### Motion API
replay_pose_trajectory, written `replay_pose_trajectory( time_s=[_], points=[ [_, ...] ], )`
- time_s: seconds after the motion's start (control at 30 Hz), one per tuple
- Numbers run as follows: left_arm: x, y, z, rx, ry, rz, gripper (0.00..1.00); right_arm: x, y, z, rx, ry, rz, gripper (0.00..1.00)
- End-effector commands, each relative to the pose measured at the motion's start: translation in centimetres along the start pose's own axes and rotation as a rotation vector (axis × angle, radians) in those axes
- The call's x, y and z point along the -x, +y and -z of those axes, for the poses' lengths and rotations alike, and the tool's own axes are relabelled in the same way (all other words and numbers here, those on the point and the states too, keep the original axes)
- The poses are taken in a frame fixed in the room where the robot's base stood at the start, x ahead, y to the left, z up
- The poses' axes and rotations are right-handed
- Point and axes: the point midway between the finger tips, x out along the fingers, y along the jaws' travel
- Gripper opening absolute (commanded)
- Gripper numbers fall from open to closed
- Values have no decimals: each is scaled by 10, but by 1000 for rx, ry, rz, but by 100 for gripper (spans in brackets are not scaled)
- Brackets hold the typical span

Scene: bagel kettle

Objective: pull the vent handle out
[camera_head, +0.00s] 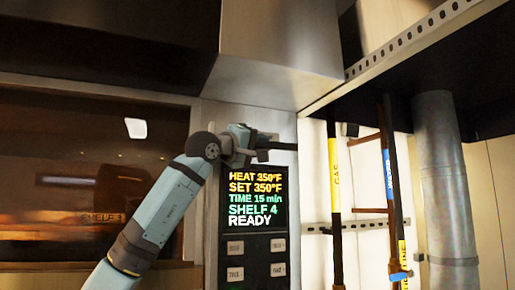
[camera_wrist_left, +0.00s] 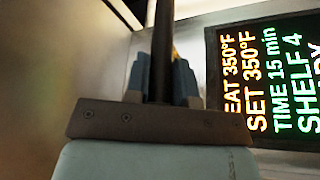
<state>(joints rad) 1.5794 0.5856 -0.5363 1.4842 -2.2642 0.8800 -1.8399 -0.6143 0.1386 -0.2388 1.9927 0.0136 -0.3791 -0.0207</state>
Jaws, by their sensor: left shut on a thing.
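The vent handle (camera_head: 284,146) is a dark rod above the oven's display panel in the head view. It sticks out to the right of my left gripper (camera_head: 258,141). In the left wrist view the dark rod (camera_wrist_left: 164,40) runs up between the two blue-grey fingers of my left gripper (camera_wrist_left: 164,82). The gripper is shut on the rod. The gripper body hides the rod's lower end in the wrist view. My right gripper is in neither view.
The lit display (camera_head: 254,197) reads READY, with buttons below it. A dark glass oven door (camera_head: 60,170) is at the left. A metal hood (camera_head: 280,50) hangs above. Yellow and blue labelled pipes (camera_head: 335,175) and a thick metal duct (camera_head: 445,180) stand at the right.

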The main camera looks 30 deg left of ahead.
Motion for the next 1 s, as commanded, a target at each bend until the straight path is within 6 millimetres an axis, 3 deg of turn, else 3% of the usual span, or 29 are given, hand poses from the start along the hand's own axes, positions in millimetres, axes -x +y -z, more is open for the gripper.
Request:
replay_pose_trajectory(
  time_s=[0.03,0.07,0.13,0.17,0.43,0.57,1.0],
  points=[
    [0,0,-3,0,-6,0,0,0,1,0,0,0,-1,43],
    [0,0,-3,-1,-6,0,30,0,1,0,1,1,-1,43],
    [0,0,-3,-1,-5,0,46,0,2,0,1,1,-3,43],
    [0,0,-3,-1,-5,0,48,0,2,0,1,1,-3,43],
    [1,0,-2,-1,-3,0,48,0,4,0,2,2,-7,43],
    [12,-2,-1,-3,-1,0,48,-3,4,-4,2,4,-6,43],
    [106,-2,-3,-5,-1,-1,48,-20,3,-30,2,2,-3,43]
  ],
)
